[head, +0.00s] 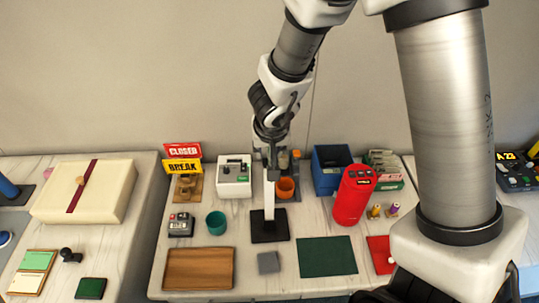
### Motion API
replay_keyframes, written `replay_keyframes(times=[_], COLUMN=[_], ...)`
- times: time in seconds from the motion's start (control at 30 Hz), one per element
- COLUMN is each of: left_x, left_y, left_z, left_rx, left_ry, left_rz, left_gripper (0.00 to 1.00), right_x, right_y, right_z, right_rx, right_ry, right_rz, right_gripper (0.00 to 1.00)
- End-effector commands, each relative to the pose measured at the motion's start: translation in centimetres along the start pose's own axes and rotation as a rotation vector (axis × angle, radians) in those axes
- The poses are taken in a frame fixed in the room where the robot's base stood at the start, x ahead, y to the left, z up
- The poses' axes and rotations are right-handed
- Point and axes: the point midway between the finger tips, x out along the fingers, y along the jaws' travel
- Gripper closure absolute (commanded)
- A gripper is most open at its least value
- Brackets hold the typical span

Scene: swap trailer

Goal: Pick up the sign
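A red CLOSED sign (182,149) and a yellow BREAK sign (182,166) stand one behind the other at the back left of the middle table, by a brown wooden holder (187,188). My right gripper (271,172) hangs at the back middle of the table, to the right of the signs and apart from them. It is directly above or behind a white post (269,205) on a black base (269,226); I cannot tell whether they touch. Its fingers are too small and overlapped to show whether they are open. My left gripper is not in view.
An orange cup (286,189), blue bin (331,169) and red canister (353,196) stand to the right. A wooden tray (198,269) and green mat (327,257) lie in front.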

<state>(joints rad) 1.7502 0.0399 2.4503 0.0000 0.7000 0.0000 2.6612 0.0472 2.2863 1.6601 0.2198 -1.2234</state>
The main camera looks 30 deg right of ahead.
Motion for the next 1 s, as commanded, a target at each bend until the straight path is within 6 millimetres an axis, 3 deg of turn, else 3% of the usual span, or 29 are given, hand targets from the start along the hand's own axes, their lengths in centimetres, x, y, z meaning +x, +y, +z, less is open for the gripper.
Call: replay_keyframes(times=[0.53, 0.63, 1.0], left_x=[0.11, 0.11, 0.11], left_y=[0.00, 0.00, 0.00], left_z=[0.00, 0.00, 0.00], left_rx=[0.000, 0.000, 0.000], left_ry=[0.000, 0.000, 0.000], left_rz=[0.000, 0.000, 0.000], left_gripper=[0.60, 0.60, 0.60], right_x=[0.42, 0.42, 0.42], right_y=[0.00, 0.00, 0.00], right_z=[0.19, 0.19, 0.20], right_rx=[-0.001, -0.001, 0.000], right_ry=[0.000, 0.000, -0.001], right_rz=[0.000, 0.000, 0.000], right_gripper=[0.65, 1.00, 1.00])
